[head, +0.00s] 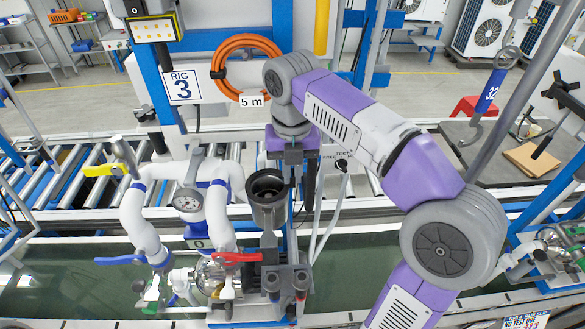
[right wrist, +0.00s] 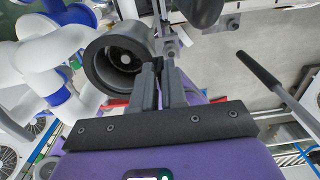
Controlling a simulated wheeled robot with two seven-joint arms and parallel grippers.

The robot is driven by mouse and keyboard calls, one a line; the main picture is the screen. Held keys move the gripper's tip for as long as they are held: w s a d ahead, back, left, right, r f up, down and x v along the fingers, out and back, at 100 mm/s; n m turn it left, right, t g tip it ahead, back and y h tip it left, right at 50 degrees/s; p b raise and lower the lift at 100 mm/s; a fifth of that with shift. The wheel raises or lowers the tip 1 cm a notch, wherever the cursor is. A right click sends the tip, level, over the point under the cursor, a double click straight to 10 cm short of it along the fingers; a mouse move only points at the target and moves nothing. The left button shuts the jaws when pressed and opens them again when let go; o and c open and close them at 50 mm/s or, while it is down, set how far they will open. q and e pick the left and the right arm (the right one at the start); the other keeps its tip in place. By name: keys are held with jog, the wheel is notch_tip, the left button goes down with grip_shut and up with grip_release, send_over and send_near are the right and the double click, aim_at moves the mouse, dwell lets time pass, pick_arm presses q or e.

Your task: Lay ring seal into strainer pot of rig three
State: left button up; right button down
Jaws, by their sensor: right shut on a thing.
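The strainer pot (head: 268,188) of rig three is a dark grey upright cup with an open mouth, in the middle of the head view. The right wrist view shows the pot (right wrist: 140,38) from close by, its mouth round and dark inside. My right gripper (head: 291,188) points down at the pot's right edge, and its fingers (right wrist: 160,64) are close together at the rim. It is shut on a thin dark thing, likely the ring seal, which I cannot tell apart from the dark rim. My left gripper is not in view.
White pipes with a gauge (head: 188,200) stand left of the pot. A red lever (head: 237,257) and a blue lever (head: 120,260) are below. The RIG 3 sign (head: 183,87) and an orange hose coil (head: 245,68) hang behind. A roller conveyor (head: 60,180) runs behind the rig.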

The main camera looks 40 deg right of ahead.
jog(key=shift+f, duration=0.3)
dwell(0.4)
jog(key=c, duration=1.5)
grip_release()
jog(key=shift+o, duration=0.2)
jog(key=shift+r, duration=3.75)
